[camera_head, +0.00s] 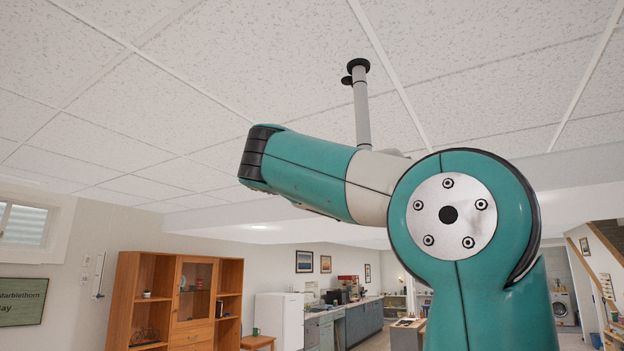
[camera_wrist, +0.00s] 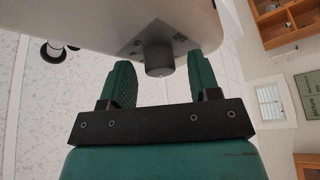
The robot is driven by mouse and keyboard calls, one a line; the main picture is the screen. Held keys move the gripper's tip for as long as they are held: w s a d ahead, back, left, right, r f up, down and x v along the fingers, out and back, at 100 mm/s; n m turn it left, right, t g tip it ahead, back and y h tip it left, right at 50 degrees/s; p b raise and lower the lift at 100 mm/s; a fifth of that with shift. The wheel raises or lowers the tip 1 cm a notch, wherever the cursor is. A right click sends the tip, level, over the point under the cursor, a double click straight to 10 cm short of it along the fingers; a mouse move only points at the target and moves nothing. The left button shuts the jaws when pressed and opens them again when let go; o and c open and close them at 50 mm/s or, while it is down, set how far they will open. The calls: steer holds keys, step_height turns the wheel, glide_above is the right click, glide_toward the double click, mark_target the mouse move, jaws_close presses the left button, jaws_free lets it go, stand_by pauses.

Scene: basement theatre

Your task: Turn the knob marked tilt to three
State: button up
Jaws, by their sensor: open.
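In the wrist view, a dark grey round knob (camera_wrist: 158,59) sticks out from the underside of a pale grey housing (camera_wrist: 90,18). Small dark markings are printed on the housing around the knob, too small and skewed to read, so its setting cannot be told. My gripper (camera_wrist: 160,70) is open, with one green finger on each side of the knob and a visible gap on both sides. In the head view my arm reaches up and left; my gripper and the knob cannot be made out there.
A grey pole (camera_head: 361,110) hangs from the tiled ceiling behind my arm. A wooden cabinet (camera_head: 127,300), a white fridge (camera_head: 279,316) and a kitchen counter (camera_head: 363,318) stand farther back, well below. A framed sign (camera_head: 22,302) hangs at far left.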

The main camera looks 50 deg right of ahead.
steer(key=c, duration=0.9)
steer(key=shift+f+m+b, duration=0.15)
steer(key=shift+m+b, duration=0.15)
steer(key=shift+b, duration=0.05)
steer(key=shift+w+f+m+g+h+b, duration=0.1)
steer(key=shift+m+g+h+b, duration=0.75)
steer(key=shift+m, duration=1)
steer(key=shift+w+m+g+h+b, duration=0.1)
steer(key=shift+m+g+h+b, duration=0.3)
steer(key=shift+m+g+b, duration=1)
steer(key=shift+w+f+m+g+h+b, duration=0.1)
steer(key=shift+m+h+b, duration=0.6)
steer(key=shift+m, duration=1.95)
